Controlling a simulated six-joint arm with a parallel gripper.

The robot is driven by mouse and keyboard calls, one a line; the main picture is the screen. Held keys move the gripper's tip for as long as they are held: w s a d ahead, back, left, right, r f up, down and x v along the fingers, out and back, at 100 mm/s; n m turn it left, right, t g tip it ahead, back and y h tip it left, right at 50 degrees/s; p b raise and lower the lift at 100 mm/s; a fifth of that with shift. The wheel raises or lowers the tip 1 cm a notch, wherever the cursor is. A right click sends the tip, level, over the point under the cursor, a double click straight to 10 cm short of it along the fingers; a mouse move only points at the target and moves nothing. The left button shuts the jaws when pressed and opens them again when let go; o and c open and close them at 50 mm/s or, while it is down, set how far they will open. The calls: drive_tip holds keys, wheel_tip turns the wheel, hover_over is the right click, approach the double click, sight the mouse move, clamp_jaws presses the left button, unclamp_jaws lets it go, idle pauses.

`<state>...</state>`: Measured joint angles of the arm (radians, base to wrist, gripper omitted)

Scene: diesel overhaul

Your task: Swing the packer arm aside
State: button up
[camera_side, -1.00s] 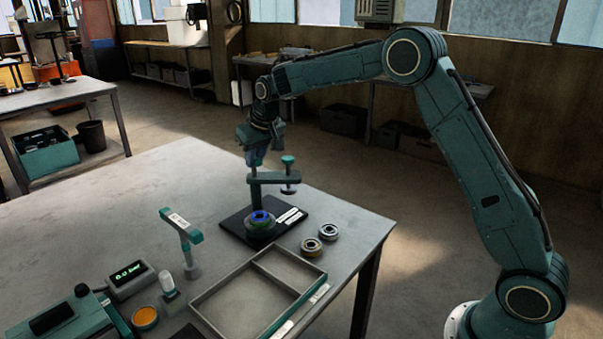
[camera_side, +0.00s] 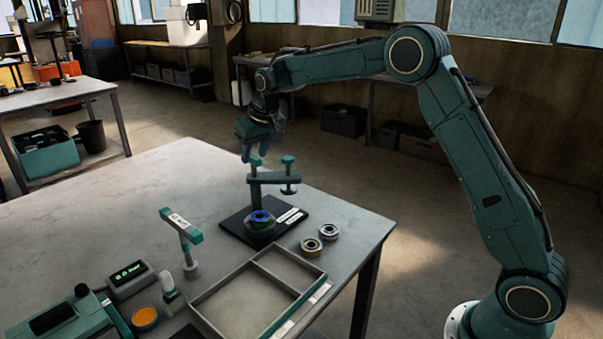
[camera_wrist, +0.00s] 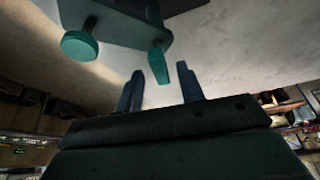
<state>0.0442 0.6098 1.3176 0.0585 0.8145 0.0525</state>
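The packer arm (camera_side: 272,178) is a dark green horizontal bar on a post, with a round teal knob (camera_side: 288,160) at its right end. It points right and is clear of the ring with blue inside (camera_side: 260,218) on the black base plate (camera_side: 235,229). A teal tab (camera_wrist: 158,65) stands up at the post end of the arm. My gripper (camera_wrist: 163,80) is open and empty. In the wrist view its two dark blue fingers are apart, with the tab just beyond their tips. In the side view it hangs just above the post.
Two small rings (camera_side: 312,246) lie right of the base plate. A divided grey tray (camera_side: 250,263) is in front. A teal-topped stand (camera_side: 182,228), a small display (camera_side: 130,276) and a green machine (camera_side: 65,320) are at the left. The table's back left is clear.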

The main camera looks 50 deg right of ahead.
drive_tip(key=shift+r, duration=2)
drive_tip(key=shift+r, duration=2)
drive_tip(key=shift+s, duration=0.1)
